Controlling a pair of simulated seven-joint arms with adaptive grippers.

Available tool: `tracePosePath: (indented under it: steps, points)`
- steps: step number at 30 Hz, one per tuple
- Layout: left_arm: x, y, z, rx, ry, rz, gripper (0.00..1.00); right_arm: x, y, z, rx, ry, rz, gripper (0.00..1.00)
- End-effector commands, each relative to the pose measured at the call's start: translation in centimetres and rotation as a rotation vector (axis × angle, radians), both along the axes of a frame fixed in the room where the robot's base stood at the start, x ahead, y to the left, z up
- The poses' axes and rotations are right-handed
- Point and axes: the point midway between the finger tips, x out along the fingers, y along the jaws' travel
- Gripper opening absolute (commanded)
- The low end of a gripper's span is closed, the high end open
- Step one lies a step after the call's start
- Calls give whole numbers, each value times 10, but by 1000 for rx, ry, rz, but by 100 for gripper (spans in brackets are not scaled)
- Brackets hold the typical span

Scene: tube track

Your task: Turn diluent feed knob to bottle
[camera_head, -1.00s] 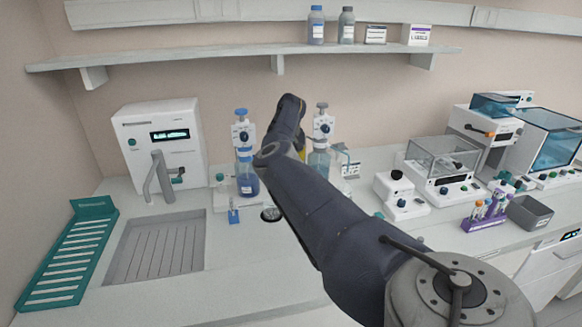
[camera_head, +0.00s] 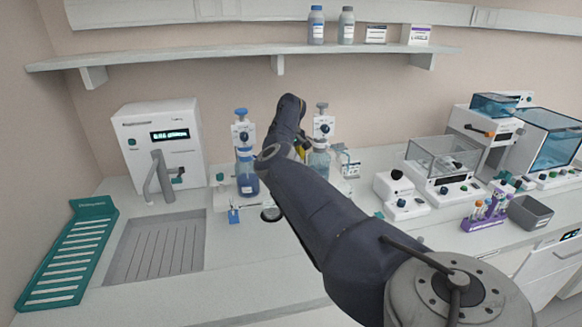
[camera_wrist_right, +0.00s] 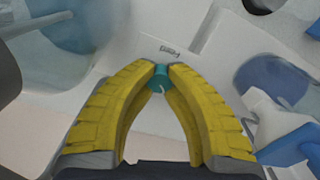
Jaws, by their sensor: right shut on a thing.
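In the right wrist view, the teal diluent feed knob (camera_wrist_right: 160,77) sits between the yellow fingertips of my right gripper (camera_wrist_right: 161,69). The gripper is shut on it. A short printed label, upside down in this view, is on the white panel just beyond the knob. In the head view, my right arm crosses the bench and hides the knob and most of the gripper. A sliver of yellow finger shows behind the arm, between a blue bottle (camera_head: 246,182) and a paler bottle (camera_head: 318,163) under dispenser heads. My left gripper is not in view.
A white machine with a lit display (camera_head: 157,150) stands at the left. A ribbed sink area (camera_head: 155,250) and a teal rack (camera_head: 70,255) lie in front. White instruments (camera_head: 440,170), a purple tube rack (camera_head: 485,215) and a grey bin (camera_head: 530,212) are at the right.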

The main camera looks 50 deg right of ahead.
Motion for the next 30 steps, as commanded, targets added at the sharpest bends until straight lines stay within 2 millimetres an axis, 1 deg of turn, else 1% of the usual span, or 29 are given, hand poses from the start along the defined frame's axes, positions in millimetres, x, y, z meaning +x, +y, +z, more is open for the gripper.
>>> tracePosePath:
  steps: [1, 5, 6, 14, 23, 26, 30]
  points:
    - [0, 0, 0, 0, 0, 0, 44, -2, 3, -4, 5, 13, 8, 0]
    - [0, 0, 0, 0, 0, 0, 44, -2, 3, -4, 5, 14, 7, 0]
    - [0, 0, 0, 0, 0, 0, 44, -2, 2, -4, 5, 13, 7, 16]
    - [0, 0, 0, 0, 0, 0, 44, -1, 1, -2, 2, 8, 2, 46]
    - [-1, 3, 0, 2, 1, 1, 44, -1, 0, 2, 0, 3, 0, 46]
    - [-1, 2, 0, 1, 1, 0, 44, 0, 0, 9, 1, 2, 0, 46]
    - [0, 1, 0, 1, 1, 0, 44, 0, 0, 30, 0, 1, -1, 46]
